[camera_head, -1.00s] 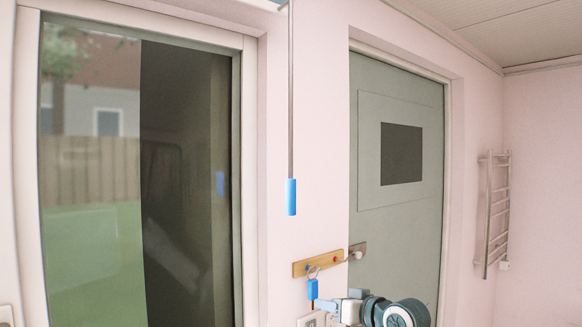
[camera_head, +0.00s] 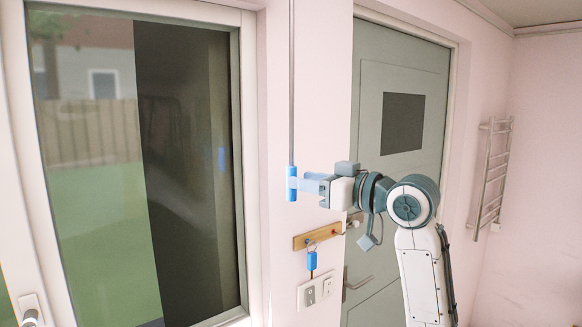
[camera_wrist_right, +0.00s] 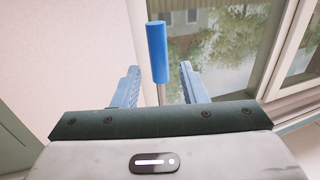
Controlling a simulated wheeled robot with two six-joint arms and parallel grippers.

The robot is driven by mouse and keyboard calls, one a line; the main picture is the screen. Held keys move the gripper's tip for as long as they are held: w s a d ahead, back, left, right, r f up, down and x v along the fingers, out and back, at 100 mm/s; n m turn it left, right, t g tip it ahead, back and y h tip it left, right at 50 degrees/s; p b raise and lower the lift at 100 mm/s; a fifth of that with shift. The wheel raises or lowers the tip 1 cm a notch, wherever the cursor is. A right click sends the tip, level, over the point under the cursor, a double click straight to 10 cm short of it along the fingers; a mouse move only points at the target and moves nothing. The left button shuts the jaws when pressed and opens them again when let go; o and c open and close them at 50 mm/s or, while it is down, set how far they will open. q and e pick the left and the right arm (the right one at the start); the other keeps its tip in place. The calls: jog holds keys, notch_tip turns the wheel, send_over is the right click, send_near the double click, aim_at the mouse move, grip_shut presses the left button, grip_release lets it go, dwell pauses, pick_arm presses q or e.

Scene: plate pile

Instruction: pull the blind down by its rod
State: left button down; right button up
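The blind's thin grey rod (camera_head: 291,80) hangs vertically along the wall between the window and the door, with a blue grip (camera_head: 292,183) at its lower end. The blind itself is not in view. My right gripper (camera_head: 293,185) reaches in from the right at the height of the blue grip. In the right wrist view its two light blue fingers (camera_wrist_right: 160,92) are apart, with the grey rod (camera_wrist_right: 162,94) and blue grip (camera_wrist_right: 157,52) showing between them and gaps on both sides. My left gripper is not in view.
A window (camera_head: 90,190) is at the left and a grey-green door (camera_head: 403,75) at the right. Below my right gripper are a wooden hook rail (camera_head: 317,237) with a blue key tag (camera_head: 311,261) and a switch plate (camera_head: 318,290). A towel rail (camera_head: 492,172) is far right.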

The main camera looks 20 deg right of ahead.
aim_at(291, 200)
jog(key=p+x, duration=0.1)
jog(key=x, duration=0.2)
jog(key=shift+w+a+r+p, duration=0.15)
jog(key=shift+p, duration=0.15)
jog(key=shift+w+a, duration=0.2)
jog(key=shift+w, duration=0.2)
jog(key=shift+f, duration=0.2)
grip_shut()
